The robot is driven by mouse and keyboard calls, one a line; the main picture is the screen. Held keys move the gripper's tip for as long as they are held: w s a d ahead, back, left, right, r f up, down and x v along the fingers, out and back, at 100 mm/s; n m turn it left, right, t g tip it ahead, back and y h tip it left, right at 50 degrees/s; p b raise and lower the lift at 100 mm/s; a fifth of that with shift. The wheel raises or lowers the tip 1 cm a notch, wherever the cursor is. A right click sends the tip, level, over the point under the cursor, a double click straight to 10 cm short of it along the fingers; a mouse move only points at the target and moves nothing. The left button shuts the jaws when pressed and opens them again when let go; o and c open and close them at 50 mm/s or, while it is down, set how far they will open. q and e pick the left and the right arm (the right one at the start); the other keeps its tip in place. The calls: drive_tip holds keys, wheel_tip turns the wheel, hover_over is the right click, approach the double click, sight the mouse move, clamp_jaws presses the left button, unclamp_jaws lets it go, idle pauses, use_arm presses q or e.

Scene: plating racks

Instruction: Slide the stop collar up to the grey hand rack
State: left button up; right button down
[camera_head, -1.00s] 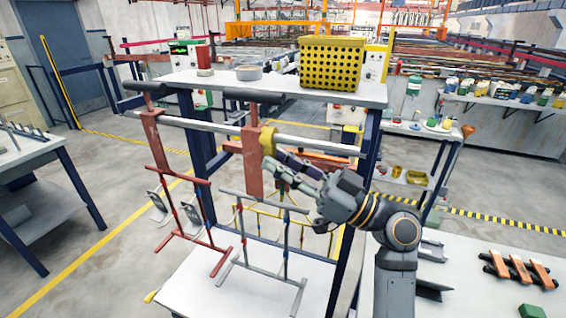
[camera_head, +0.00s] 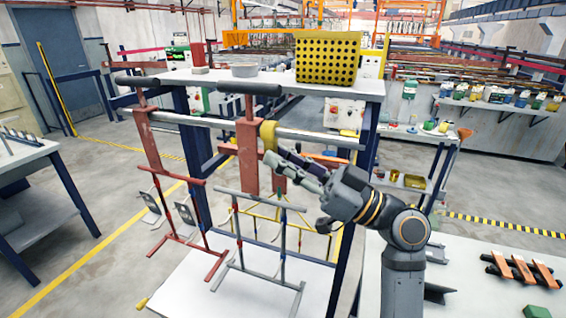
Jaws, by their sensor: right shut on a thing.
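The stop collar (camera_head: 268,136) is a yellow ring around the pale horizontal rail (camera_head: 305,137). It sits just right of a red hanger plate (camera_head: 247,155), touching it or very nearly so. A grey hand rack (camera_head: 262,198) with thin legs shows below that plate; how it joins the plate is unclear. My right gripper (camera_head: 275,160) comes in from the right and is shut on the collar's lower side. Its fingers partly hide the collar and the rail. My left gripper is not in view.
A red rack (camera_head: 180,183) hangs further left on the rail. A shelf above holds a yellow perforated basket (camera_head: 327,58) and a grey bowl (camera_head: 244,70). Dark blue posts (camera_head: 366,125) stand beside my right arm. The rail is bare between the two hanger plates.

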drive_tip(key=c, duration=1.2)
unclamp_jaws()
drive_tip(key=shift+v, duration=3.8)
